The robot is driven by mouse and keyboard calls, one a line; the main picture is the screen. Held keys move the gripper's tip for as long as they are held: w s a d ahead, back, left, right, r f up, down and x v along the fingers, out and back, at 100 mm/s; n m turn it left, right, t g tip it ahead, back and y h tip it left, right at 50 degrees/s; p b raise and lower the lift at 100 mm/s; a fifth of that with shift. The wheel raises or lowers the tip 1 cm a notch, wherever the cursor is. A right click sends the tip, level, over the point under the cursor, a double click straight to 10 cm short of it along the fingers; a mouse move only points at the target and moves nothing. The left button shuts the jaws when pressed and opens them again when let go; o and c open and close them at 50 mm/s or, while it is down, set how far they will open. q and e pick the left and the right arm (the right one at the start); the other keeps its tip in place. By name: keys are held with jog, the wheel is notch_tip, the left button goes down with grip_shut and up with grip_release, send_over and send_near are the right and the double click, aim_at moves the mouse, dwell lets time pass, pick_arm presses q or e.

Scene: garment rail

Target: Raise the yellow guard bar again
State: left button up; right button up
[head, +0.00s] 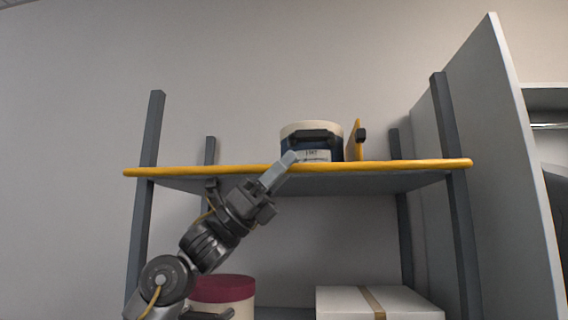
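The yellow guard bar (400,165) runs level across the front of the upper shelf, between and just past the two front posts, at about the height of the shelf board. My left gripper (291,160) reaches up from the lower left. Its pale fingers cross in front of the bar near the middle, with the tips just above it. The fingers overlap in this view, so I cannot tell whether they are open or shut, or touch the bar. My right gripper is not in view.
On the upper shelf stand a cream and blue round tub (335,133) with a dark handle and an upright yellow piece (354,142). Below are a red-lidded tub (222,288) and a white box (405,302). A tall pale panel (490,180) stands at the right.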

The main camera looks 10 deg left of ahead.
pick_arm(q)
grip_shut()
jog(key=shift+n, duration=0.3)
jog(key=n+t, duration=0.1)
jog(key=t, duration=0.1)
jog(key=r+n+t+b, duration=0.1)
jog(key=n+t, duration=0.1)
jog(key=shift+s+r+n+y, duration=0.15)
jog(key=shift+n+y, duration=0.15)
notch_tip(320, 180, up, 2)
jog(key=n+t+y, duration=0.1)
jog(key=n+t, duration=0.3)
jog(key=shift+n+t+b, duration=0.3)
jog(key=shift+n+b, duration=0.1)
jog(key=n+t+y, duration=0.1)
jog(key=r+n, duration=0.1)
jog(key=shift+w+r+n+t+y, duration=0.15)
jog(key=shift+w+n+t+y, duration=0.05)
jog(key=shift+n+t+y, duration=0.2)
jog(key=shift+w+r+n+t+y+p, duration=0.25)
jog(key=shift+n+t+y, duration=0.25)
jog(key=shift+n, duration=0.25)
jog(key=shift+w+r+n+t+y+p, duration=0.15)
jog(key=shift+r+n+t+y, duration=0.25)
jog(key=shift+n+t, duration=0.3)
